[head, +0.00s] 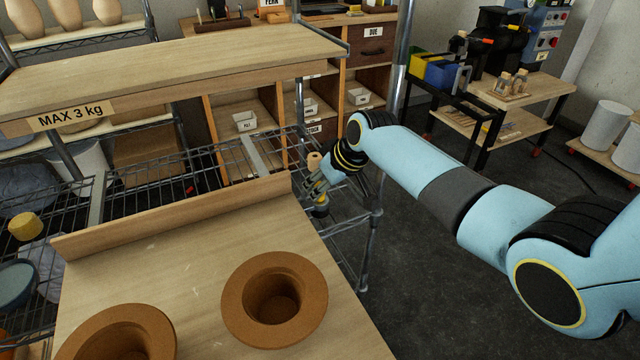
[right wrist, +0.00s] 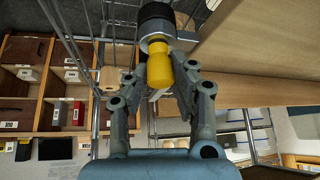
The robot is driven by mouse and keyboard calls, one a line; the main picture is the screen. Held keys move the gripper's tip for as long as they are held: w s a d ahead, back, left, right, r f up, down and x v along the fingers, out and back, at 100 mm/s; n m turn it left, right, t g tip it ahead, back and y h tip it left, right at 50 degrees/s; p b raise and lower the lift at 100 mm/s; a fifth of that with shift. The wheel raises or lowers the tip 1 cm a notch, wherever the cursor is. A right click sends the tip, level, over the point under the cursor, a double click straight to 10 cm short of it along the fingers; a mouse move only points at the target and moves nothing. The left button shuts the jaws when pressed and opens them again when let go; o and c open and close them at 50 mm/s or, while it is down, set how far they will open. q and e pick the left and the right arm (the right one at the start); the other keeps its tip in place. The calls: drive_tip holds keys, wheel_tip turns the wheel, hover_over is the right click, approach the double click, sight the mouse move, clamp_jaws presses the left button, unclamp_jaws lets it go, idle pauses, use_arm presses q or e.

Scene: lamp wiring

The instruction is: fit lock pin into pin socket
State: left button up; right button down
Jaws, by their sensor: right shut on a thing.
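My right gripper (head: 318,205) hangs beyond the right end of the wooden shelf board, near the wire shelf and its metal post. In the right wrist view my right gripper (right wrist: 165,90) is shut on a yellow-handled piece (right wrist: 159,70), apparently the lock pin. A grey collar and a dark round part lie in line beyond the yellow handle. I cannot tell whether they belong to it or are the socket. In the head view a small yellow bit shows at the fingertips. I cannot clearly identify the pin socket. My left gripper is not in view.
The wooden board (head: 190,250) holds two brown round pots (head: 240,310), (head: 85,350). An upper shelf labelled MAX 3 kg (head: 160,68) stands behind. A metal post (head: 369,245) is close to my right gripper. Open floor (head: 440,270) lies below my right arm.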

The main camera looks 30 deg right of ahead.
drive_tip(key=shift+f, duration=0.2)
drive_tip(key=c, duration=1.1)
unclamp_jaws()
drive_tip(key=shift+o, duration=0.2)
